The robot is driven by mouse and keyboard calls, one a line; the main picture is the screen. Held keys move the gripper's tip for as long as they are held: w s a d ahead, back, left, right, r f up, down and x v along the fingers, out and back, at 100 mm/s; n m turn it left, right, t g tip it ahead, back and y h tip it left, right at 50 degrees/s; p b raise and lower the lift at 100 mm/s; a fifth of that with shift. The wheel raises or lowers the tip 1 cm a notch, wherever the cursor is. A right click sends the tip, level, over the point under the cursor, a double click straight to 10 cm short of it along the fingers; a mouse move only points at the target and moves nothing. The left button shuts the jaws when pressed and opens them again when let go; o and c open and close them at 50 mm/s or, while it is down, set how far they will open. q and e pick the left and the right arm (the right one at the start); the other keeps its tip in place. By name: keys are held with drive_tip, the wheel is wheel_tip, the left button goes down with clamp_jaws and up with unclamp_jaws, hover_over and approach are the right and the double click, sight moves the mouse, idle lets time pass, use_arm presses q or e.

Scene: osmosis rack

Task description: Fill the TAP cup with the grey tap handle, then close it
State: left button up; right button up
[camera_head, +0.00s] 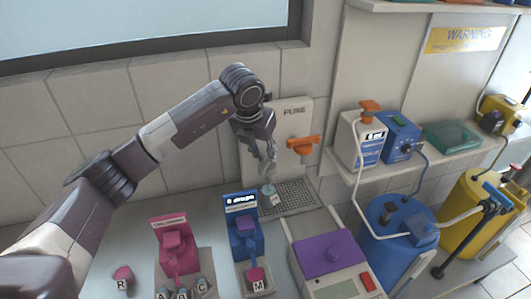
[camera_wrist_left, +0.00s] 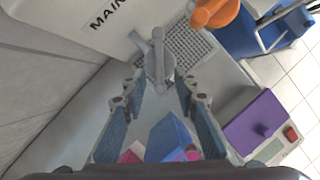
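The grey tap handle (camera_wrist_left: 156,58) shows just beyond and between my left fingertips in the left wrist view. In the head view my left gripper hides most of it. A small labelled cup (camera_head: 270,196) sits on the drip grid below; its label and fill cannot be read. My left gripper (camera_head: 267,165) is open, with its fingers (camera_wrist_left: 160,84) apart. My right gripper is not in view.
Pink (camera_head: 174,245) and blue (camera_head: 243,232) dispensers stand on the counter in front, with small labelled cups nearby. A device with a purple lid (camera_head: 326,254) is right of them.

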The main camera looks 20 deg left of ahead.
sight(266, 161)
use_arm(q)
drive_tip(key=p+x, duration=0.1)
drive_tip(key=x, duration=0.3)
drive_tip(key=shift+w+f, duration=0.15)
drive_tip(key=shift+f, duration=0.1)
drive_tip(key=shift+c, duration=0.7)
clamp_jaws()
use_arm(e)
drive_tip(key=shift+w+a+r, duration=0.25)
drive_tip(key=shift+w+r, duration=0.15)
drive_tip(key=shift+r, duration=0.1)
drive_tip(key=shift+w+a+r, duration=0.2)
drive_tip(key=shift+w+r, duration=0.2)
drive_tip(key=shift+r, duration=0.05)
